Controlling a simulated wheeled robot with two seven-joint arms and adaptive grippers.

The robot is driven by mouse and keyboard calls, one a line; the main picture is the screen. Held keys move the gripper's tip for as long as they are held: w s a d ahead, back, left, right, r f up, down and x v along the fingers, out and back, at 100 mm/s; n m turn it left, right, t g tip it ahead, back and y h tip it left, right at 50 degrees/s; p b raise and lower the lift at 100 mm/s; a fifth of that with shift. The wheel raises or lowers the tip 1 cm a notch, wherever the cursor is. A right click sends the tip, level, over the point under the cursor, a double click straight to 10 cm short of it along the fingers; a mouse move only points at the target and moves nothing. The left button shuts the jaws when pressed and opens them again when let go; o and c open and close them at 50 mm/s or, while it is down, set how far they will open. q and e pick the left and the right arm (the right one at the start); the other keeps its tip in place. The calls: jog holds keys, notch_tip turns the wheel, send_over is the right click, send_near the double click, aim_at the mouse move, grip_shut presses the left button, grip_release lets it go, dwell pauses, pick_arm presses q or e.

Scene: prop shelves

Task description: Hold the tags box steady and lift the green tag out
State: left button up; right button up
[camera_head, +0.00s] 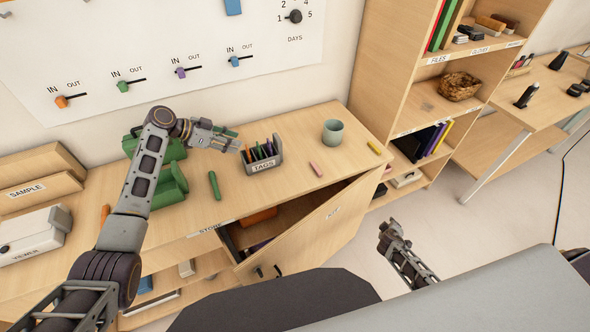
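The grey tags box (265,164), labelled TAGS, stands on the wooden cabinet top. Several thin upright tags stick out of it, orange, green and dark ones. A green tag (259,150) is among them, partly hidden by the box wall. My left gripper (235,140) is just left of the box, its fingers pointing right towards it. Its fingers look apart, with a gap to the box; a small green patch shows by the upper finger. My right gripper (388,234) is low at the right, in front of the cabinet and far from the box; its finger gap is unclear.
A green stick (214,185) lies left of the box. A grey-green cup (333,132), a pink stick (316,169) and a yellow stick (374,148) are right of it. Green containers (170,187) stand behind my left arm. The cabinet door (312,232) hangs open in front.

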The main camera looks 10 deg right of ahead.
jog(key=w+d+r+t+h, duration=0.2)
jog(key=w+r, duration=0.4)
jog(key=r, duration=0.6)
jog(key=w+d+r+t+h, duration=0.1)
jog(key=w+d+r+t, duration=0.15)
jog(key=w+r, duration=0.7)
jog(key=w+a+r+t+y, duration=0.1)
jog(key=w+a+r, duration=0.1)
jog(key=a, duration=0.3)
jog(key=w+a+r+t+y, duration=0.1)
jog(key=w+a+r+y, duration=0.1)
jog(key=a+r, duration=0.2)
jog(key=w+a+r+t+y, duration=0.1)
jog(key=w+a+r, duration=0.1)
jog(key=a+r, duration=0.3)
jog(key=shift+w+a+m+y, duration=0.15)
jog(key=shift+a+m+y, duration=0.15)
jog(key=w+a+r+t+y, duration=0.25)
jog(key=a+r+y, duration=0.4)
jog(key=a, duration=0.65)
jog(key=shift+s+a+f+m+t+y, duration=0.15)
jog(key=shift+s+a+f+m+y, duration=0.25)
jog(key=shift+s+a+f, duration=1.25)
jog(key=shift+s+a+f+m+t+y, duration=0.1)
jog(key=shift+s+a+f+m+y, duration=0.3)
jog(key=shift+s+a, duration=2.45)
jog(key=shift+s+a+f+m+t+y, duration=0.25)
jog(key=shift+s+a+f, duration=0.6)
jog(key=shift+a, duration=2.9)
